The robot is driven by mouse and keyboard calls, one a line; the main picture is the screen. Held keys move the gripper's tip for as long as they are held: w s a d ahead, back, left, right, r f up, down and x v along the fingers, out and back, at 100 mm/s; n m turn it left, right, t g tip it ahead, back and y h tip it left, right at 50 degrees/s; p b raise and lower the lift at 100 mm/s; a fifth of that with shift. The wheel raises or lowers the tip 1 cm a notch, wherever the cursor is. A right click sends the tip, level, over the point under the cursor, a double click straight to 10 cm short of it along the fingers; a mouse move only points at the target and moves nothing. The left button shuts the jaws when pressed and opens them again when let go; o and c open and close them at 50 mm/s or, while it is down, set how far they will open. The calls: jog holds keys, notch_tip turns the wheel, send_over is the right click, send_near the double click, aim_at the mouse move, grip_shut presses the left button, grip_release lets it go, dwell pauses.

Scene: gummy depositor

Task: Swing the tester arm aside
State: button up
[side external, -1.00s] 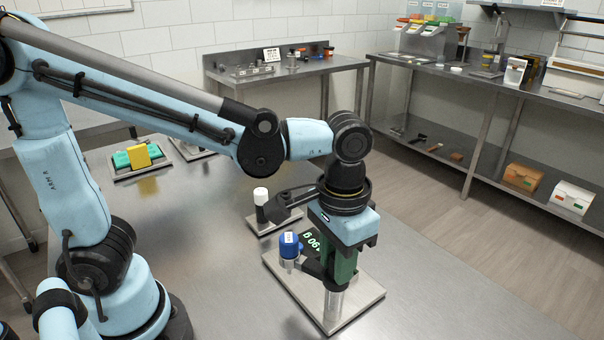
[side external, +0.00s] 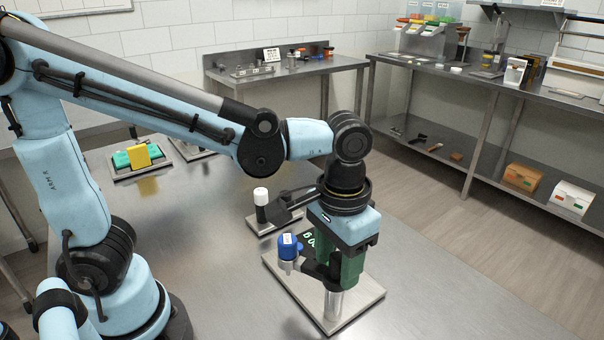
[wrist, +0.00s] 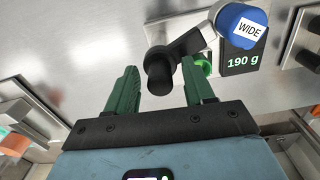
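The tester stands on a silver base plate (side external: 293,288) in the side view, with a silver post (side external: 333,304) and a black arm (side external: 311,267). A blue cap (side external: 289,247) is at the arm's left end; in the wrist view the cap (wrist: 240,20) is labelled WIDE. The tester's display (wrist: 242,63) reads 190 g there. My gripper (side external: 342,276) points down over the post. In the wrist view my gripper (wrist: 159,68) is open, its green fingers on either side of a black knob (wrist: 158,78) on the arm, with a gap visible at left. Contact on the right is unclear.
A white-topped black post (side external: 261,196) on a small plate stands just behind the tester. A teal and yellow object (side external: 138,156) lies on a plate farther left. The steel table (side external: 190,235) is largely clear to the left. Benches stand along the back and right walls.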

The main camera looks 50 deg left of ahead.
aim_at(338, 256)
notch_tip(338, 256, up, 12)
dwell(0.8)
jog(key=a+f+t, duration=0.7)
jog(key=a+f, duration=0.3)
jog(key=a, duration=0.4)
jog(key=shift+w+f+n, duration=0.15)
jog(key=shift+w+n, duration=0.1)
jog(key=shift+n, duration=0.05)
dwell(0.3)
